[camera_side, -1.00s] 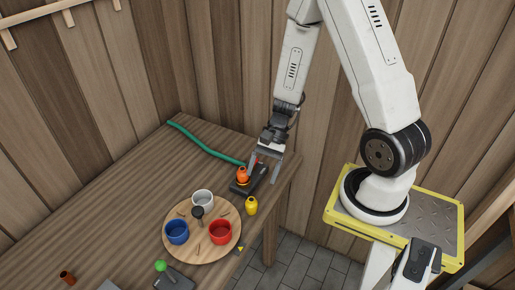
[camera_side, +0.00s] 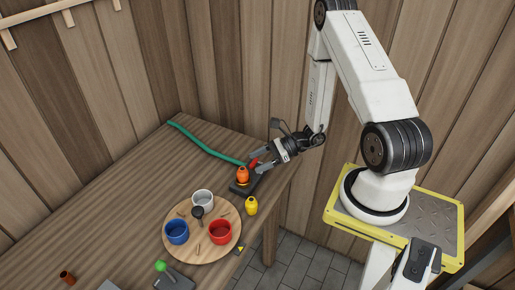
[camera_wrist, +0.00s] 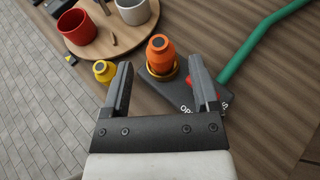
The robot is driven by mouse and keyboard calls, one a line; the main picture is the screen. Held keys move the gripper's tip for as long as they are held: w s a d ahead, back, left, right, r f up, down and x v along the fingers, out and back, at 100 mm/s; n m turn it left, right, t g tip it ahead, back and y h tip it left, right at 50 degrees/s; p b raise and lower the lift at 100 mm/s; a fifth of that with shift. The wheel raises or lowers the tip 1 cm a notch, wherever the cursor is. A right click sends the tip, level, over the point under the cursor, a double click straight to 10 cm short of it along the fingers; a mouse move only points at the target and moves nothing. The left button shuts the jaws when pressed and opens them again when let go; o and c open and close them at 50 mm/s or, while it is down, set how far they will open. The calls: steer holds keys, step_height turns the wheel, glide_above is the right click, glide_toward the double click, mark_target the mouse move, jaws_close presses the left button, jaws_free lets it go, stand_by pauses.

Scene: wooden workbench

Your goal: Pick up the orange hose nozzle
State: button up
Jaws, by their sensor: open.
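The orange hose nozzle (camera_side: 242,174) stands upright on a dark base (camera_side: 244,189) near the table's right edge. In the wrist view the orange nozzle (camera_wrist: 161,54) sits in a yellow ring, just beyond and between my two fingertips. My gripper (camera_side: 259,162) is open and empty, tilted toward the nozzle from the right. In the wrist view my gripper (camera_wrist: 161,72) shows both fingers apart, with the dark base partly hidden behind the right finger. I cannot tell whether the fingers touch anything.
A red part (camera_side: 254,162) sits on the dark base beside the nozzle. A yellow nozzle (camera_side: 251,206) stands close in front. A round wooden board (camera_side: 179,244) holds blue, white and red cups. A green hose (camera_side: 205,147) runs behind.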

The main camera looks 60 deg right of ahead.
mark_target(244, 168)
steer(key=shift+x, duration=1.2)
steer(key=shift+x, duration=2.6)
steer(key=shift+s, duration=0.1)
jaws_close()
